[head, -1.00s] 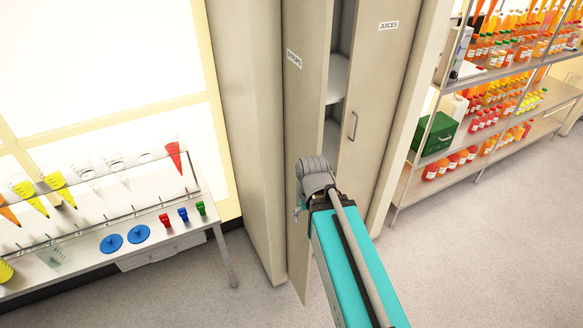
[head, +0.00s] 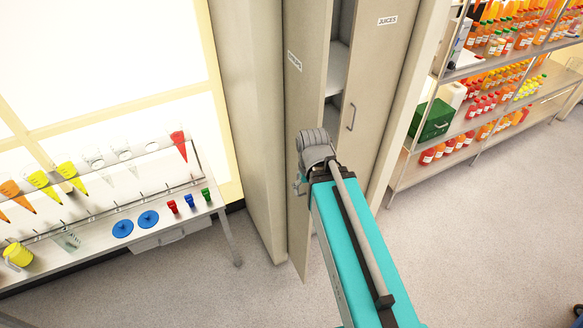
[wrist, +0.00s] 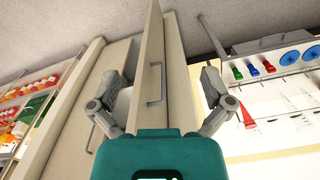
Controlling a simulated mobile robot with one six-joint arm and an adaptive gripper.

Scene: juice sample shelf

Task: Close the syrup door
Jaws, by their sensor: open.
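The syrup door (head: 308,95) is a tall beige cabinet door with a small label. It stands ajar, with a dark gap and shelves between it and the juices door (head: 385,75). In the wrist view the syrup door (wrist: 152,50) stands out edge-on in the middle, with its metal handle (wrist: 156,84) on its face. My gripper (wrist: 160,78) is open, with one finger on each side of the door and handle. I cannot tell whether either finger touches. In the head view my arm hides most of the gripper and the door's handle.
A bench (head: 225,225) with coloured cones, blue discs and small coloured clips stands at left. A shelf rack (head: 408,160) with bottles and a green box (head: 432,120) stands at right. The juices door has its own handle (head: 351,117).

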